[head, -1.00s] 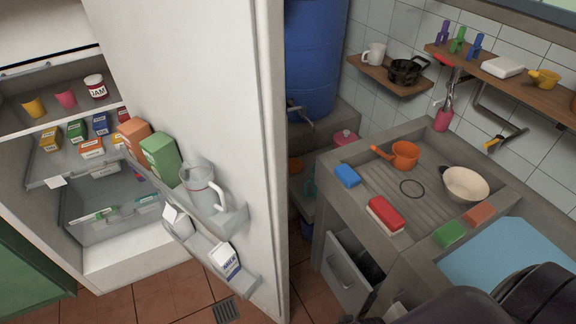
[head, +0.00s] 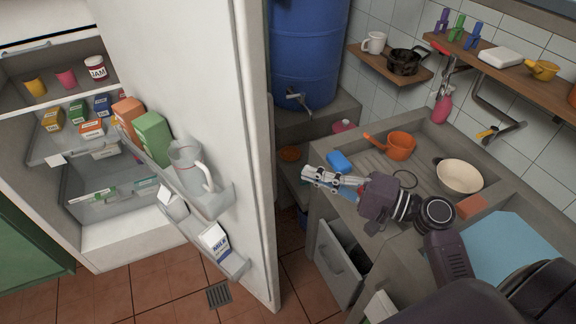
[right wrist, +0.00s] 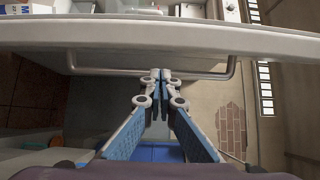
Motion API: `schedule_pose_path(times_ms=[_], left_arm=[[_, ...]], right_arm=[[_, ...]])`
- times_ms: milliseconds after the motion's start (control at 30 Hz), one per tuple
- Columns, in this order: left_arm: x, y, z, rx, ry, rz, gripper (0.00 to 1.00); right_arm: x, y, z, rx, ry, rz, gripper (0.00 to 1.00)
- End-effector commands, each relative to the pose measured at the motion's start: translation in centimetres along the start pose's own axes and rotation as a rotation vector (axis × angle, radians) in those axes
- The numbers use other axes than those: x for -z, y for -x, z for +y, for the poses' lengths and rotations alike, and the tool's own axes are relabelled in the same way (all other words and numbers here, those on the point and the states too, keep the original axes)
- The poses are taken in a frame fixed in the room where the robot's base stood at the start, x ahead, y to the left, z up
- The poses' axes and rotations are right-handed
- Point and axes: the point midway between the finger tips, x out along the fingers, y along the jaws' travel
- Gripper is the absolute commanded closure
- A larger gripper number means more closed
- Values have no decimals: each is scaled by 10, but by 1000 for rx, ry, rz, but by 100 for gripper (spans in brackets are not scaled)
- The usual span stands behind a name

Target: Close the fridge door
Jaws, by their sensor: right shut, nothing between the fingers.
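The white fridge door (head: 190,75) stands wide open in the head view, its shelved inner side showing. The fridge body (head: 130,240) is on the left with its interior exposed. In the right wrist view, the door's edge (right wrist: 160,36) runs across the top, with a bar handle (right wrist: 210,75) along its outer side. My right gripper (head: 308,178) is shut and empty, to the right of the door's free edge with a gap in the head view. In the wrist view its fingertips (right wrist: 160,74) overlap the handle; I cannot tell whether they touch. My left gripper is not in view.
The door shelves hold a glass jug (head: 186,168), a milk carton (head: 214,240) and boxes. The sink counter (head: 400,140) with an orange pot (head: 399,147) and a bowl (head: 459,176) lies right. A blue barrel (head: 308,50) stands behind. An open drawer (head: 338,262) juts below the counter.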

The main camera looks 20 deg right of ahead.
Motion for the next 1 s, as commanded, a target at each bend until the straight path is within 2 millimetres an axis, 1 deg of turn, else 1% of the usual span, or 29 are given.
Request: schedule_pose_path(times_ms=[33, 200, 400, 500, 600, 700, 1000], left_arm=[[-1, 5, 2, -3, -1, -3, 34], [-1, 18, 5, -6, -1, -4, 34], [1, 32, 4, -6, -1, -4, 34], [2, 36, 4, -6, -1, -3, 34], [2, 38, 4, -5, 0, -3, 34], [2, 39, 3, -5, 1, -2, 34], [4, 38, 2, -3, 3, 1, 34]], right_arm=[[0, -6, -4, 5, -2, 0, 100], [0, -35, -6, 6, -2, 0, 100], [0, -71, -5, 3, -3, 0, 100], [0, -83, -3, 2, -2, 1, 100], [0, -92, -2, 1, -2, 1, 100], [0, -95, -1, 0, -1, 1, 100], [0, -96, 0, 0, 0, 1, 100]])
